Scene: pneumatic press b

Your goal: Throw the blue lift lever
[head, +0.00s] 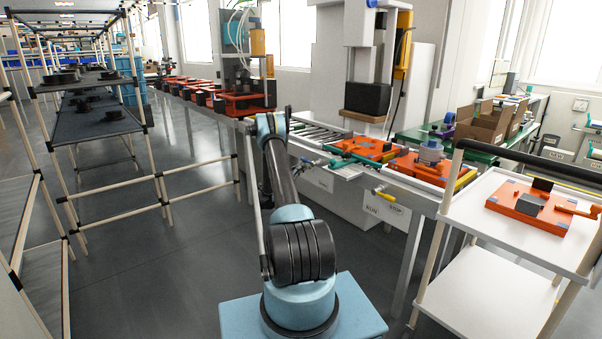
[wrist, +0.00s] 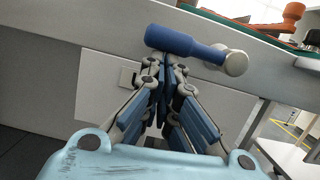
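The blue lift lever (wrist: 185,42) shows at the top middle of the wrist view, a thick blue handle lying nearly level with a pale round hub (wrist: 235,63) at its right end. My gripper (wrist: 165,68) points up at it, its two fingers drawn together just below the handle. The fingertips are close to or touching the lever's underside; I cannot tell which. Nothing shows between the fingers.
A yellow handle (head: 383,195) sits on the bench front above RUN and STOP labels. Orange fixtures (head: 362,150) stand on the bench. A white cart (head: 482,222) with an orange fixture stands at right, a rack (head: 95,125) at left. The floor between rack and bench is clear.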

